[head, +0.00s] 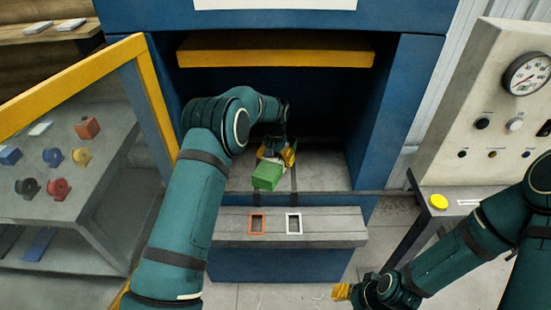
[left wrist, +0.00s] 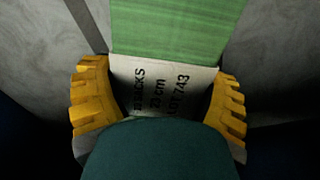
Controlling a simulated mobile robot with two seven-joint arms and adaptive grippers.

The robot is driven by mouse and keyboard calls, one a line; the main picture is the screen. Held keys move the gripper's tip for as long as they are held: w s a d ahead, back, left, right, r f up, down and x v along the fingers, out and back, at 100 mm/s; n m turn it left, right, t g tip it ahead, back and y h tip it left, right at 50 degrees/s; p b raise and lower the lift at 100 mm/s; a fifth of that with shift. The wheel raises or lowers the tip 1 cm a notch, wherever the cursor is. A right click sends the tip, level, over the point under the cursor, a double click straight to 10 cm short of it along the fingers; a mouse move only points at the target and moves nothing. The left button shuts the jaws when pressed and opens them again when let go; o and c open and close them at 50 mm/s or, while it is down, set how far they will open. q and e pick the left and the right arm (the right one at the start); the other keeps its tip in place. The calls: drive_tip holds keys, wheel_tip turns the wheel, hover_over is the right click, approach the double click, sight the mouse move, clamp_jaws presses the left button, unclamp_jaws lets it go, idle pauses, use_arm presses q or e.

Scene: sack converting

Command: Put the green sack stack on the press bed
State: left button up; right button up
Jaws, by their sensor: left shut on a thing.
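The green sack stack (head: 267,174) is inside the press opening, over the grey press bed (head: 325,165). My left gripper (head: 277,155) reaches into the opening and is shut on the stack. In the left wrist view, its yellow fingers (left wrist: 158,108) sit on both sides of the white printed band, and the green part of the stack (left wrist: 180,30) extends beyond them. I cannot tell whether the stack touches the bed. My right gripper (head: 343,291) is low at the front right, away from the press; only its yellow fingertip area shows, and its opening is unclear.
A yellow bar (head: 275,52) spans the top of the press opening. A ledge with an orange frame (head: 257,223) and a white frame (head: 293,223) is in front. A yellow-framed open guard (head: 75,85) and a shelf of coloured items stand left; a gauge panel (head: 490,100) stands right.

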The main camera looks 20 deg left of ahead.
use_arm(q)
drive_tip(key=shift+f, duration=0.15)
drive_tip(key=o, duration=1.1)
drive_tip(key=shift+o, duration=0.2)
